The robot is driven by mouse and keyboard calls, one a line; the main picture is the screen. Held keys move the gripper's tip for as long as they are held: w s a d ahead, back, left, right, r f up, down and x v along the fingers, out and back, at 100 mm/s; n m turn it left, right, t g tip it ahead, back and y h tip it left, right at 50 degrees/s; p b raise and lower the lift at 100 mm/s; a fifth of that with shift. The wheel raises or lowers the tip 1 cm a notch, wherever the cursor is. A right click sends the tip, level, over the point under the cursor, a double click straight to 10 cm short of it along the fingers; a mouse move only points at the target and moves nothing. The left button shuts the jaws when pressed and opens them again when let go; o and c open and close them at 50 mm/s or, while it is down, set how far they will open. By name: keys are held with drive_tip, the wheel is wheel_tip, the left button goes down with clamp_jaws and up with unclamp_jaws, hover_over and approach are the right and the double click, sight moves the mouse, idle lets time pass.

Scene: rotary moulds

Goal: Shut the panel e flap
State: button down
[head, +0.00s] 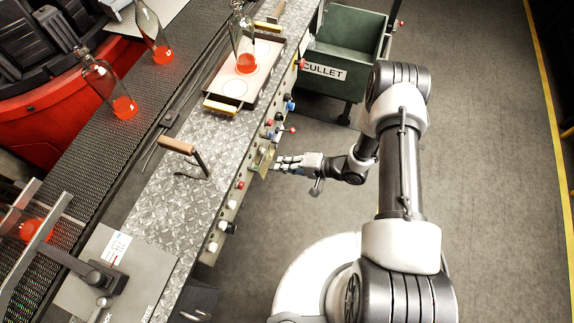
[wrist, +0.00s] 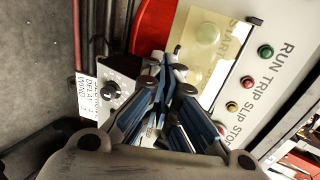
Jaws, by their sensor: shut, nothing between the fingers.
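A clear yellowish flap (head: 264,159) is on the side face of the long machine bench, just left of my gripper (head: 283,163). In the wrist view the flap (wrist: 205,70) lies over part of a pale panel, with a round pale button and the word START showing at it. In the head view it seems to stand out from the panel, but how far is hard to tell. My gripper is shut and empty, and its fingertips (wrist: 172,68) overlap the flap's left edge in the wrist view. I cannot tell whether they touch it.
Green, red and yellow buttons or lamps (wrist: 265,51) line the panel labelled RUN, TRIP, SLIP, STOP. A black knob (wrist: 111,91) sits left of my fingers. A green CULLET bin (head: 345,50) stands beyond the bench. Glowing bottles (head: 124,107) stand on the conveyor. Floor to the right is clear.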

drive_tip(key=shift+w+a+f+b, duration=0.15)
drive_tip(key=shift+a+f+b, duration=0.25)
drive_tip(key=shift+a+f, duration=0.15)
drive_tip(key=shift+r, duration=0.1)
idle(0.4)
